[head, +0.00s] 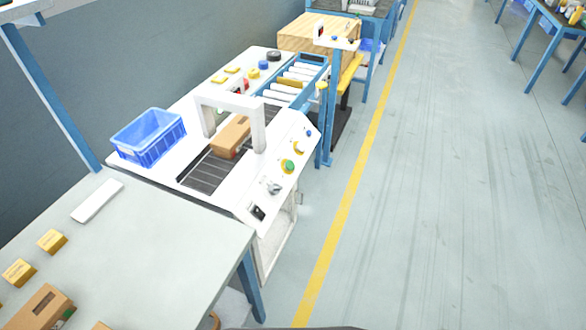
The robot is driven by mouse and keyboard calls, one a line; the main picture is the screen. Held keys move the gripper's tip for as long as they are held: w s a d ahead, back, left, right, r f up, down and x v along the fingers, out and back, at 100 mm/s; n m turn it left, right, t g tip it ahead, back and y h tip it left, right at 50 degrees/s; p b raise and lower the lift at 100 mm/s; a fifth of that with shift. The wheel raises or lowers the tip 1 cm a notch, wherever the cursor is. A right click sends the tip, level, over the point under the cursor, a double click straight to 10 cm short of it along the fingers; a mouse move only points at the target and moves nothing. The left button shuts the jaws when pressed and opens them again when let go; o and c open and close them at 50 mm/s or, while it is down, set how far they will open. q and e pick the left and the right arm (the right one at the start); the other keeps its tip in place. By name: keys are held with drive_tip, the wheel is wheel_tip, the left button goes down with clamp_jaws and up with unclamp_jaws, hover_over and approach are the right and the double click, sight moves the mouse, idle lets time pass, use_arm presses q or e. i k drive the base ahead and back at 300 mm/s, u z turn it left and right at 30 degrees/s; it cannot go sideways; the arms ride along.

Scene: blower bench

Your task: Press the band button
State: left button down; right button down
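A white bench machine has a sloped control panel (281,178) on its right side, facing the aisle. The panel carries a blue button (309,133), a yellow-ringed pale control (299,148), a green button with a yellow ring (288,166), a grey knob (273,187) and a black switch (257,213). No label is readable, so I cannot tell which one is the band button. A dark band (205,173) runs through a white arch (232,103). A brown box (231,136) sits on the band under the arch. Neither of my grippers is in view.
A blue crate (148,138) stands left of the band. A roller track (296,78) lies behind the arch. A pale table (150,235) with yellow blocks and boxes is in front. The floor (450,200) right of the yellow line (355,180) is clear.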

sight(289, 164)
drive_tip(key=z, duration=0.05)
drive_tip(key=k, duration=0.4)
drive_tip(key=z, duration=1.5)
drive_tip(key=i, duration=3.05)
drive_tip(key=u, duration=2.5)
